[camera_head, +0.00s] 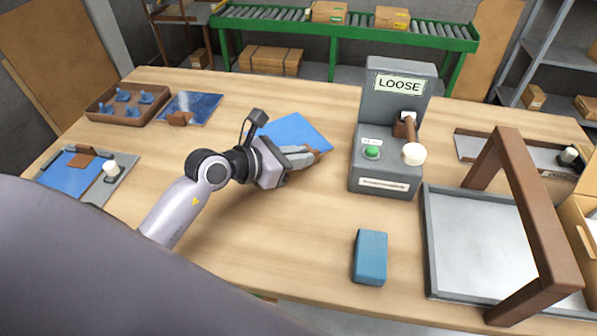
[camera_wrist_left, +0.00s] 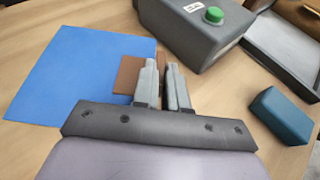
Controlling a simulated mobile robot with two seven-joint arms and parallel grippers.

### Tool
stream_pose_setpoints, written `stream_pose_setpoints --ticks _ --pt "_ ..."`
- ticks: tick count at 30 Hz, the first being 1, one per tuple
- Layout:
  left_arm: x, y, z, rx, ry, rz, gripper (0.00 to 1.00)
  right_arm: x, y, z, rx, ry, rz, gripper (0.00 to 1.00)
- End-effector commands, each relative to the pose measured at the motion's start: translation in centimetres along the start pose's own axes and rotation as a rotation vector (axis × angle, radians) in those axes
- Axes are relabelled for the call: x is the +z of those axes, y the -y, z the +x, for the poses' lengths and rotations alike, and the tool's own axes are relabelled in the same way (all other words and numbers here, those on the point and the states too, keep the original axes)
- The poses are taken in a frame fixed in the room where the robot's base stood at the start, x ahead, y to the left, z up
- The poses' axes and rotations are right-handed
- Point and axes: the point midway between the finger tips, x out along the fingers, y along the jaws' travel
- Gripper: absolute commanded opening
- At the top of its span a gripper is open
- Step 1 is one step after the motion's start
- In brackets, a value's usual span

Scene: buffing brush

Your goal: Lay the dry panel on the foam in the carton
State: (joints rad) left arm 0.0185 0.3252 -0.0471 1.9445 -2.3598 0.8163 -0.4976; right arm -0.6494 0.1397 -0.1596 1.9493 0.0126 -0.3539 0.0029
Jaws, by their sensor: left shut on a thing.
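A matte blue panel (camera_head: 292,129) with a brown tab lies at or just above the middle of the table; I cannot tell if it touches the wood. My left gripper (camera_head: 316,153) is shut on the brown tab at its near right edge. In the left wrist view the panel (camera_wrist_left: 85,75) extends left of the fingers (camera_wrist_left: 165,85), with the brown tab (camera_wrist_left: 127,74) at them. A second blue panel (camera_head: 203,104), glossy with a brown tab, lies further back left. A carton (camera_head: 582,222) is cut off at the right edge; its foam is not visible. My right gripper is not in view.
A grey machine (camera_head: 385,182) reading LOOSE, with a green button and a lever, stands right of the gripper. A blue block (camera_head: 370,258) lies in front. A brown frame (camera_head: 520,205) spans a grey tray (camera_head: 470,250) before the carton. A pegged brown tray (camera_head: 100,112) stands back left.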

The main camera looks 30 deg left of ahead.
Motion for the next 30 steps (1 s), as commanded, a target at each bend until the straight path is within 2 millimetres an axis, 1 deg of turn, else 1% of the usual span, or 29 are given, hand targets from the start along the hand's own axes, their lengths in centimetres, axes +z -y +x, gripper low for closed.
stream_pose_setpoints --ticks 2,6,9,22,23,24,25,30 --pt "-0.6 0.1 0.2 0.000 0.000 0.000 0.00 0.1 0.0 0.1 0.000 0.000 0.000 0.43" --pt "-2.7 0.2 1.1 -0.001 -0.002 -0.003 0.00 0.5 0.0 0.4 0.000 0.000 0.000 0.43" --pt "-3.8 0.2 1.5 0.000 -0.001 -0.002 0.00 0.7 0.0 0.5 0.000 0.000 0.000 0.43" --pt "-4.4 0.2 1.8 0.001 0.001 0.001 0.00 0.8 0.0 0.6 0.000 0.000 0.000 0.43" --pt "-4.3 0.3 1.8 0.000 0.000 0.000 0.19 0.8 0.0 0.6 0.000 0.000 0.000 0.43" --pt "-4.3 0.2 1.8 0.000 0.000 0.000 0.32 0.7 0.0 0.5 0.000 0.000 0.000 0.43" --pt "-4.3 0.2 1.8 0.000 0.000 0.000 0.41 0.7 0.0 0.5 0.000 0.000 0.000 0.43" --pt "-4.3 0.2 1.8 0.000 0.000 0.000 0.42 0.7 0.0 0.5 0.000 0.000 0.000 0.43"
